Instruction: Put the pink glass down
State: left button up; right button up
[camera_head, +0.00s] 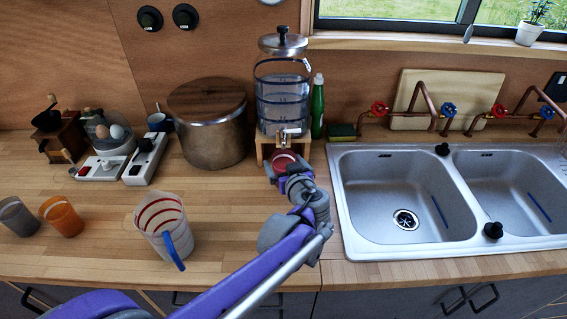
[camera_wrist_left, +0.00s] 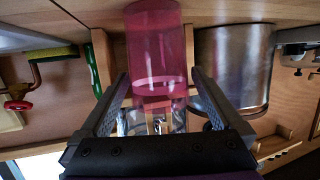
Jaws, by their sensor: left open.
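The pink glass (camera_head: 282,158) is in front of the water dispenser's tap in the head view, mostly hidden behind my left gripper (camera_head: 287,170). In the left wrist view, which is upside down, the pink see-through glass (camera_wrist_left: 155,45) looks upright on the wooden counter. My left gripper (camera_wrist_left: 160,82) is open there, its two fingers apart on either side of the glass's upper part. I cannot tell whether a finger touches it. My right gripper is not in view.
The dispenser (camera_head: 283,95) on its wooden stand is right behind the glass. A large pot (camera_head: 210,135) stands left, a green bottle (camera_head: 318,105) and double sink (camera_head: 400,190) right. A measuring jug (camera_head: 160,220) and an orange cup (camera_head: 62,216) stand front left. Counter between is clear.

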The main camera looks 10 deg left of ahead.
pick_arm(q)
jog(key=v, duration=1.1)
jog(key=shift+s+p, duration=0.25)
jog(key=shift+p, duration=0.05)
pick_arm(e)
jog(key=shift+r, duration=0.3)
pick_arm(q)
jog(key=shift+d, duration=0.1)
